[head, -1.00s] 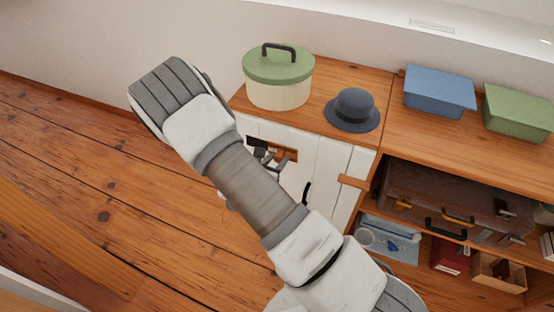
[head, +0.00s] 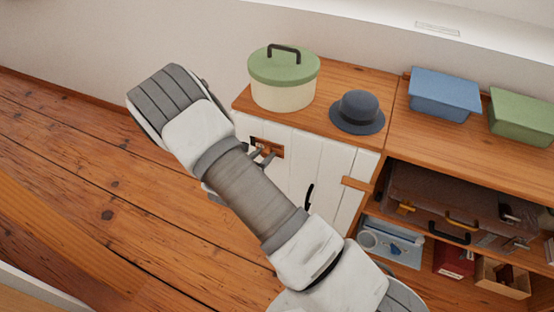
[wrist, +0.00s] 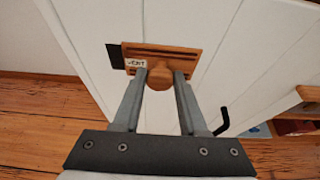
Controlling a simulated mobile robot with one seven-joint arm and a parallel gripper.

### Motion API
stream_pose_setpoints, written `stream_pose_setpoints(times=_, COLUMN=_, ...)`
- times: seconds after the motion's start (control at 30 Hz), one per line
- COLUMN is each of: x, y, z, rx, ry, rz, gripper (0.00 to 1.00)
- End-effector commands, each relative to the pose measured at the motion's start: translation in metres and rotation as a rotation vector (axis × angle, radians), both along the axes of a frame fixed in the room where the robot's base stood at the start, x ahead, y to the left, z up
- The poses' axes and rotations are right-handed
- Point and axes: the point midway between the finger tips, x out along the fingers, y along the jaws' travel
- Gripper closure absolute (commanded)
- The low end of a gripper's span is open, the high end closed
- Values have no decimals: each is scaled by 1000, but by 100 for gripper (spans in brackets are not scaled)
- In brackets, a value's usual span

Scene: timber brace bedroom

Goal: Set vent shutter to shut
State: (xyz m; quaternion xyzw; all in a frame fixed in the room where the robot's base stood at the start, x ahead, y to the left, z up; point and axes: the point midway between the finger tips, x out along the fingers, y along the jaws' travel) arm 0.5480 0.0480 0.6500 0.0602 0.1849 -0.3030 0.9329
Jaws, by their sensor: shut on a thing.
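The vent shutter (wrist: 180,57) is a small wooden slotted plate on a white plank door, with a label reading "VENT" at its left. A dark opening (wrist: 115,56) shows along its left side. A round wooden knob (wrist: 159,77) sticks out from the shutter. My gripper (wrist: 160,78) is shut on this knob, one finger on each side. In the head view the shutter (head: 273,148) is partly covered by my arm, and my gripper (head: 262,155) is mostly hidden, with only fingertips showing at it.
The white door (head: 322,165) has a black handle (head: 309,196) right of the shutter. On the cabinet top stand a green-lidded round box (head: 283,92), a dark hat (head: 358,112), and blue (head: 445,95) and green boxes (head: 522,117). Open shelves lie right. Floor at left is clear.

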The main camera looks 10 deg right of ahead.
Motion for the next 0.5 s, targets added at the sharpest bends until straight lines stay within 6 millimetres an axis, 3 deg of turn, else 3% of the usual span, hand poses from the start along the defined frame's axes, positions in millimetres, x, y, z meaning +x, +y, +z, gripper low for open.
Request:
stream_pose_setpoints(times=0.2, x=15, y=21, z=0, rx=1, ry=0, rz=0, gripper=100)
stream_pose_setpoints(times=0.5, x=15, y=22, z=0, rx=0, ry=2, rz=0, gripper=100)
